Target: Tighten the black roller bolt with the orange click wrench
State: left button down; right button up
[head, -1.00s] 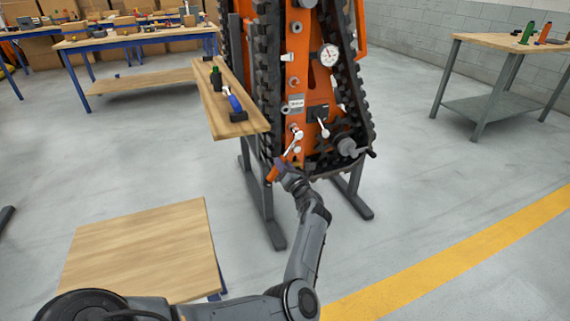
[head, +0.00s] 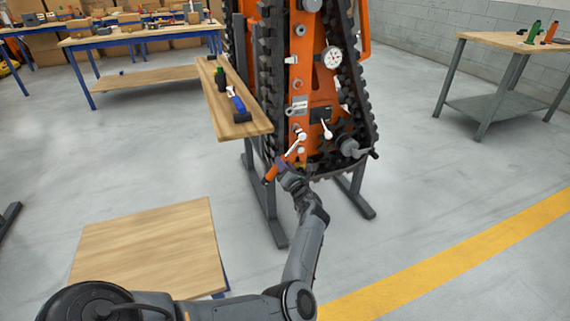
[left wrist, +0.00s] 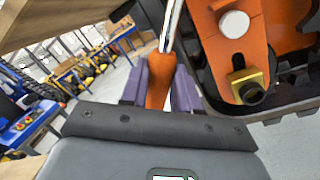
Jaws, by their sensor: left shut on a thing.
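My left gripper (head: 280,170) is shut on the orange handle of the click wrench (head: 271,174), low at the front of the orange tracked carrier (head: 312,75). In the left wrist view the orange handle (left wrist: 158,84) sits between the purple fingers, and the bright shaft runs up out of the picture. In the head view the wrench slants up to the right, its head end close to the carrier's light fittings; contact cannot be told. A black round bolt (left wrist: 252,94) in a brass block shows right of the wrench in the wrist view, apart from the gripper. My right gripper is not in view.
A wooden shelf (head: 222,105) with a blue-handled tool (head: 238,104) and a green item stands just left of the carrier. A low wooden table (head: 150,245) is at front left. Another table (head: 505,42) stands at right. The floor at right is clear.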

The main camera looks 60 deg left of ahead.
pick_arm(q)
jog(key=shift+r, duration=0.1)
dwell(0.3)
jog(key=shift+s+r+m+p, duration=0.4)
jog(key=shift+m+p, duration=0.3)
jog(key=shift+p, duration=0.25)
jog(key=shift+s, duration=0.1)
jog(key=shift+s+a+r+m+t+p, duration=0.1)
jog(key=shift+s+r+m+t+p, duration=0.4)
jog(key=shift+p, duration=0.45)
jog(key=shift+w+f, duration=0.1)
jog(key=shift+w, duration=0.05)
